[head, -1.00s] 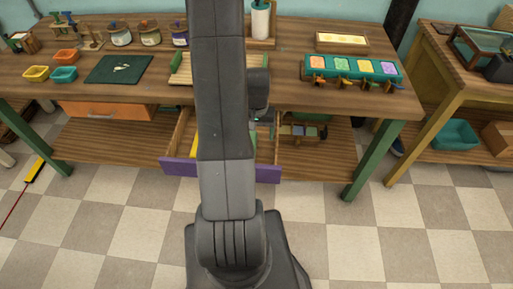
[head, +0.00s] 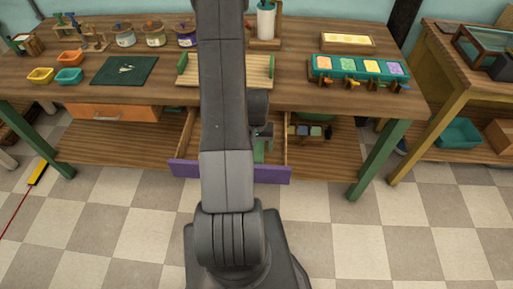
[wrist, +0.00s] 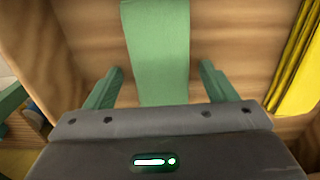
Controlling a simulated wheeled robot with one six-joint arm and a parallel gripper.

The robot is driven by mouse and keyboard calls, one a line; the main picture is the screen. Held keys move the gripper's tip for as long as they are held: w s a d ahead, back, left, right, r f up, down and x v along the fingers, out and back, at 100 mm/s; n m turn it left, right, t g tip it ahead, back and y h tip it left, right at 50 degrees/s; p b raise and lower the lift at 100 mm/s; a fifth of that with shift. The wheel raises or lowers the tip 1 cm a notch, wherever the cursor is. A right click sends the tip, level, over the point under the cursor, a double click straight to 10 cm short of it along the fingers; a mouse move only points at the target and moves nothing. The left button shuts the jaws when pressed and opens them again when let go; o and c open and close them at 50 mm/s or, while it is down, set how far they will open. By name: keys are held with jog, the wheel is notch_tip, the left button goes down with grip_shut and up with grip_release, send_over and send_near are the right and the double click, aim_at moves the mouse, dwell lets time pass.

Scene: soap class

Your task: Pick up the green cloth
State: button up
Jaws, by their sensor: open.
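The green cloth (wrist: 156,45) lies as a flat strip in the open wooden drawer, in the upper middle of the wrist view. My gripper (wrist: 158,76) is open, with its two green fingers apart, one to each side of the cloth. The cloth runs between the fingers and its near end is hidden behind the gripper body. Nothing is held. In the head view my arm covers much of the drawer, and I cannot clearly tell cloth from green fingers there.
The open drawer has a purple front (head: 268,174) and wooden side walls close around my gripper. A folded yellow item (wrist: 303,65) lies at the right in the drawer. The tabletop above holds a green mat (head: 124,70) and a teal mold tray (head: 318,66).

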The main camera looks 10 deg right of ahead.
jog(key=c, duration=1.1)
jog(key=shift+o, duration=0.2)
jog(key=shift+r, duration=0.1)
notch_tip(320, 180, up, 10)
